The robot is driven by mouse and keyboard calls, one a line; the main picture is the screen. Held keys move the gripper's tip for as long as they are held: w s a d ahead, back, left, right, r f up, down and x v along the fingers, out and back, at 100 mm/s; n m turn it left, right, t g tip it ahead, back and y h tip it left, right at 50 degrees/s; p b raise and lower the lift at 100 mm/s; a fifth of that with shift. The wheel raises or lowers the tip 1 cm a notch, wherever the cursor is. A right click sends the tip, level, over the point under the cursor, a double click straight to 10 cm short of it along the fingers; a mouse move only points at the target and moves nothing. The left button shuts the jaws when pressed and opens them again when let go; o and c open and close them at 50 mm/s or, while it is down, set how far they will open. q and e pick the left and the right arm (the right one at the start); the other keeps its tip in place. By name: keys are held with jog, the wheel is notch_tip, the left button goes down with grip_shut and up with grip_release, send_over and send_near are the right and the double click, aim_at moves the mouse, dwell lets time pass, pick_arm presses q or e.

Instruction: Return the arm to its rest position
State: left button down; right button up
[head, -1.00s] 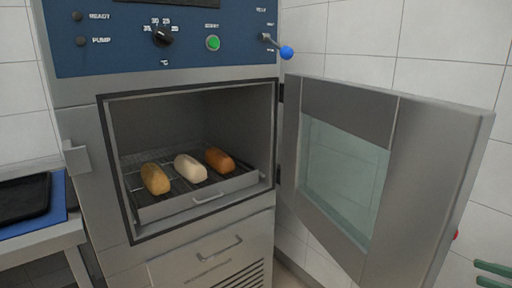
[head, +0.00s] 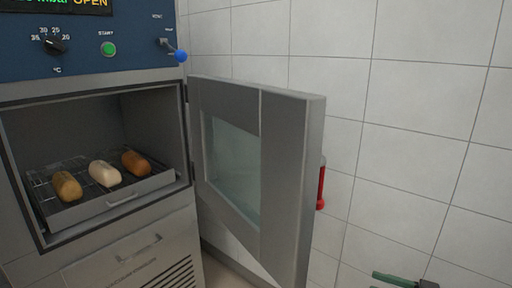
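In the head view, the green fingers of my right gripper (head: 392,281) show at the bottom edge, right of centre, partly cut off. They look apart, with nothing seen between them. The gripper is well to the right of the oven (head: 100,222) and in front of the tiled wall. My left gripper is not in view.
The oven door (head: 282,180) stands wide open toward me, with a red handle (head: 321,187) on its outer side. Three loaves, yellow-brown (head: 67,186), pale (head: 104,174) and orange-brown (head: 135,162), lie on the rack inside. A blue-knobbed lever (head: 180,56) sits on the panel.

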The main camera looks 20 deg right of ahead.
jog(key=s+a+f+m+h, duration=0.2)
jog(key=s+a+f+h, duration=0.1)
jog(key=a+f, duration=0.8)
jog(key=s+a+f+m+h, duration=0.3)
jog(key=a+f, duration=0.4)
jog(key=a, duration=0.7)
jog(key=s+a+r+g+h, duration=0.1)
jog(key=s+a+g+h, duration=0.1)
jog(key=s+a+g, duration=0.35)
pick_arm(q)
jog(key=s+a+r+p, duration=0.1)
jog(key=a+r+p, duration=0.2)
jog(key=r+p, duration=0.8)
jog(key=p, duration=0.4)
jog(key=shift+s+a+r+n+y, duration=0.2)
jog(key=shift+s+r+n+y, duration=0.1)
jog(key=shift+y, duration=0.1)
pick_arm(e)
notch_tip(320, 180, up, 11)
jog(key=s+d+t+h, duration=0.1)
jog(key=s, duration=0.1)
jog(key=shift+m, duration=0.4)
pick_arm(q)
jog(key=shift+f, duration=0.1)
pick_arm(e)
jog(key=shift+t, duration=0.25)
